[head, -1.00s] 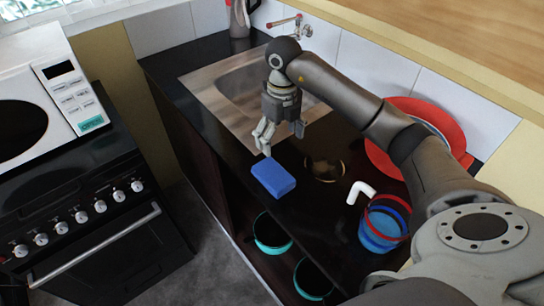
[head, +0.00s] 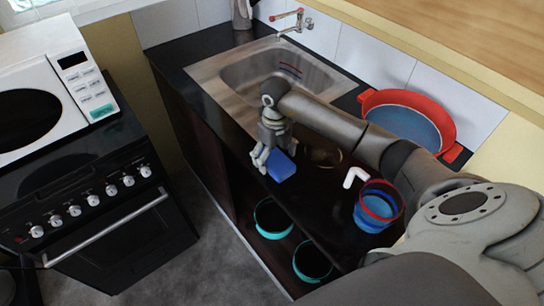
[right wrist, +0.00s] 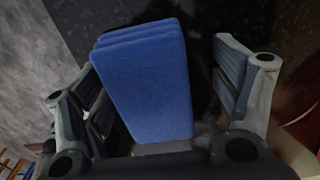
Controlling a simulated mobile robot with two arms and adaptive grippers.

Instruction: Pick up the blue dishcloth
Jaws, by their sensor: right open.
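The blue dishcloth (head: 281,168) is a folded block lying on the black counter near its front edge. My right gripper (head: 268,163) is at the dishcloth in the head view and partly covers it. In the right wrist view the dishcloth (right wrist: 146,80) fills the space between the two open fingers of my right gripper (right wrist: 165,105). The fingers stand to either side of it, and a dark gap shows on the right side. I cannot tell whether the left finger touches it. My left gripper is not in view.
A metal sink (head: 262,88) lies behind my arm. A white bent object (head: 355,177), blue and red bowls (head: 378,207) and a large red pan (head: 412,118) stand to the right. Teal-rimmed pots (head: 272,218) sit on the shelf below. An oven (head: 120,215) with a microwave (head: 45,88) is left.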

